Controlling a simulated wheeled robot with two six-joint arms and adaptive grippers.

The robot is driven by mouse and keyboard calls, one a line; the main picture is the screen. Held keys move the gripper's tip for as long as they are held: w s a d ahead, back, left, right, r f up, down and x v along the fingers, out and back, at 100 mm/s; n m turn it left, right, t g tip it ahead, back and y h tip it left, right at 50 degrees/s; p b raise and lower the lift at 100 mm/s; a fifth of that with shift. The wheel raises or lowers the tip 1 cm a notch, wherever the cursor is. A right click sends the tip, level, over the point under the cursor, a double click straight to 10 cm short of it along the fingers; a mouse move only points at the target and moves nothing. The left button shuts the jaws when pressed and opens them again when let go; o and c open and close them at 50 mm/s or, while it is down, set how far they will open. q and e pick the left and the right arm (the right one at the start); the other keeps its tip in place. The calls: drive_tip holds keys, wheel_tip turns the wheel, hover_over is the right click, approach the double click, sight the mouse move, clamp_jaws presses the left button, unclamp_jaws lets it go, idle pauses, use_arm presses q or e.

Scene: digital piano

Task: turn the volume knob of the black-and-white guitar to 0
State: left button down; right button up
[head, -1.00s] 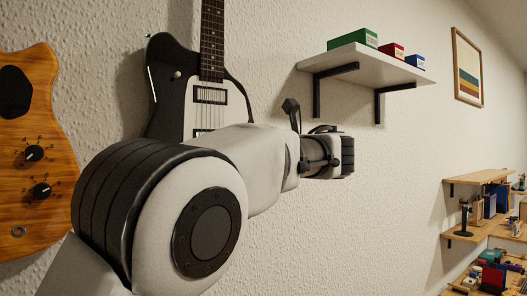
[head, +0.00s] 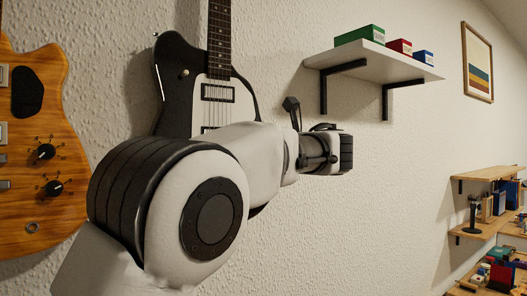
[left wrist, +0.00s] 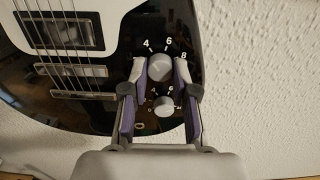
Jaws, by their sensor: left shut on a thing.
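The black-and-white guitar (head: 172,85) hangs on the wall behind my left arm in the head view; the arm covers its lower body. In the left wrist view its lower body (left wrist: 122,50) shows, with two grey knobs near the edge. My left gripper (left wrist: 160,70) is shut on the larger knob (left wrist: 160,68), one finger on each side. The numbers 4, 6 and 8 show around it; I cannot make out its pointer. The second knob (left wrist: 163,105) sits between the finger bases, with its own small scale. My left fingertips are hidden in the head view. My right gripper is not in view.
An orange wooden guitar (head: 45,110) with two black knobs hangs at the left. A white shelf (head: 375,60) with small boxes juts from the wall, right of and above my wrist. Wooden shelves (head: 490,173) with items stand at the far right.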

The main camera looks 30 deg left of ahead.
use_arm(q)
drive_tip(key=shift+n, duration=0.3)
drive_tip(key=shift+w+n+b, duration=0.1)
drive_tip(key=shift+n+b, duration=3.85)
drive_tip(key=shift+n, duration=5.65)
drive_tip(key=c, duration=0.9)
unclamp_jaws()
drive_tip(key=shift+r, duration=0.1)
